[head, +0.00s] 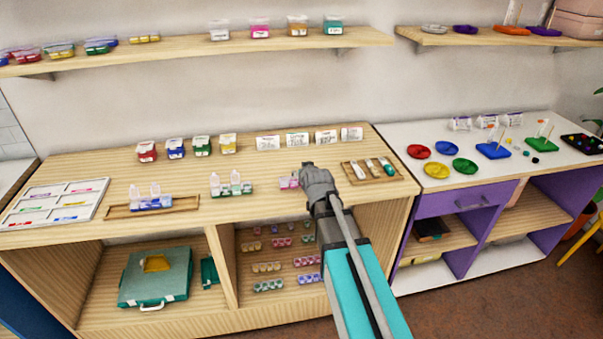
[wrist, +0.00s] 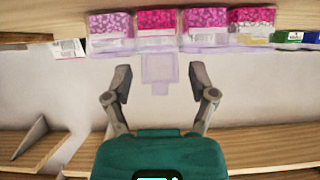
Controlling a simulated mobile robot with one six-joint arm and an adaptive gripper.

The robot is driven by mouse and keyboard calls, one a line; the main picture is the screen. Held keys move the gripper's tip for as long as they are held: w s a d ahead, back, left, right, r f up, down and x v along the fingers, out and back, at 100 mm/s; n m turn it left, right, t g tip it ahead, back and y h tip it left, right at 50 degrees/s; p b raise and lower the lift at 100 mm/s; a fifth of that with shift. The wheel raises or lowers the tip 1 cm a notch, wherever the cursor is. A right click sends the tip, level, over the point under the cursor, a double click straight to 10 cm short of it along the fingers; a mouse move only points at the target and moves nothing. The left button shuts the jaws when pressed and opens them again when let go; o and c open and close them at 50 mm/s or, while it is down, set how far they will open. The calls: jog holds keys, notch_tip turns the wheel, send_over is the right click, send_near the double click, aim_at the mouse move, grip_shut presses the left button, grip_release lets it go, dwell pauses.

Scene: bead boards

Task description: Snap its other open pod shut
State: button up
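The strip of pods (wrist: 208,38) holds pink contents under pale purple, see-through plastic. In the wrist view, which looks upside down, it runs along the top edge. One see-through lid (wrist: 158,70) stands open from its second pod from the left; the other lids look closed. My gripper (wrist: 161,78) is open and empty, with one finger on each side of that lid, apart from it. In the head view, my gripper (head: 308,168) is at the right end of the pink strip (head: 287,183), hiding part of it.
A wooden tray (head: 349,173) with tools lies just right of my gripper. Strips with raised lids, one green (head: 231,188) and one blue (head: 151,203), stand to the left. Coloured boxes (head: 174,148) and white-labelled packets (head: 297,140) line the back.

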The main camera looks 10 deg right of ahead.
jog(key=shift+r, duration=0.1)
dwell(0.3)
jog(key=w+r+g+p, duration=0.1)
jog(key=r+g+p, duration=0.1)
jog(key=p, duration=0.3)
jog(key=r+g+p, duration=0.1)
jog(key=p, duration=0.1)
jog(key=r+g+p, duration=0.1)
jog(key=p, duration=0.2)
jog(key=shift+w+r+g, duration=0.15)
jog(key=shift+w+g, duration=0.1)
jog(key=shift+g, duration=0.15)
notch_tip(320, 180, up, 10)
jog(key=s+g+p, duration=0.2)
jog(key=g+p, duration=0.5)
jog(key=p, duration=0.7)
jog(key=shift+g, duration=0.3)
notch_tip(320, 180, down, 14)
jog(key=b, duration=1.3)
jog(key=shift+r, duration=0.1)
